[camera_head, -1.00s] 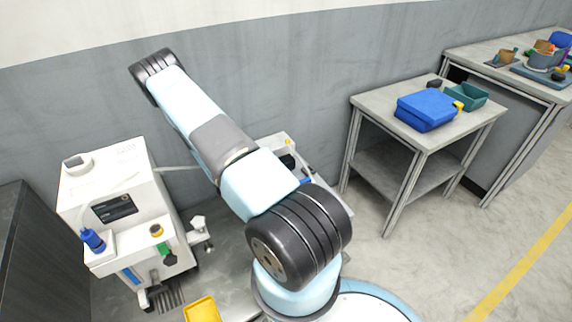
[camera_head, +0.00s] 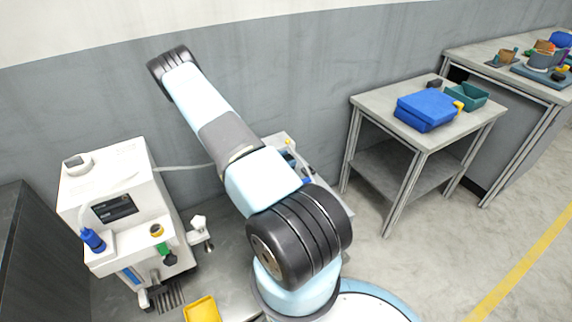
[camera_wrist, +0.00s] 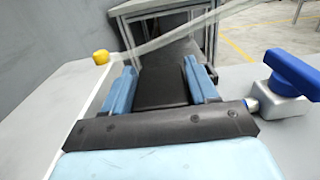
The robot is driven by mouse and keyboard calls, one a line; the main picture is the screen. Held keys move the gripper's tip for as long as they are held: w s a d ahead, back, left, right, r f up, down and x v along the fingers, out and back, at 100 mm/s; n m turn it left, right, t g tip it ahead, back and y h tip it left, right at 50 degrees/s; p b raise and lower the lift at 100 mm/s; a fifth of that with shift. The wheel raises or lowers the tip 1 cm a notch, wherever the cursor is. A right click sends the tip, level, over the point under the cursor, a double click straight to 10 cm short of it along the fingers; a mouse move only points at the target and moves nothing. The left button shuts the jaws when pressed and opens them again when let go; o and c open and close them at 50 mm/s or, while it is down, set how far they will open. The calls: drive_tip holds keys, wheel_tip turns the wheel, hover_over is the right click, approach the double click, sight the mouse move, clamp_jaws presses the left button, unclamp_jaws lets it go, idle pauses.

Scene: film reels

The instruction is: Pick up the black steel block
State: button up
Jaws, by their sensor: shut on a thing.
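In the wrist view, my gripper (camera_wrist: 160,66) shows its two blue fingers on either side of a dark, flat-faced block, the black steel block (camera_wrist: 162,82). The fingers are shut on it, and it fills the space between them. Its far end lies against a dark background, so its outline there is hard to tell. In the head view my arm hides the gripper, and the block does not show.
A white machine (camera_head: 115,190) with a blue-capped part stands at left, and a hose runs from it behind my arm. A yellow tray (camera_head: 202,309) lies in front. A side table (camera_head: 375,103) holds a blue case (camera_head: 427,108) and a green bin (camera_head: 468,96). Open floor lies at right.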

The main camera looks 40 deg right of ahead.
clamp_jaws()
drive_tip(key=shift+r, duration=0.1)
idle(0.5)
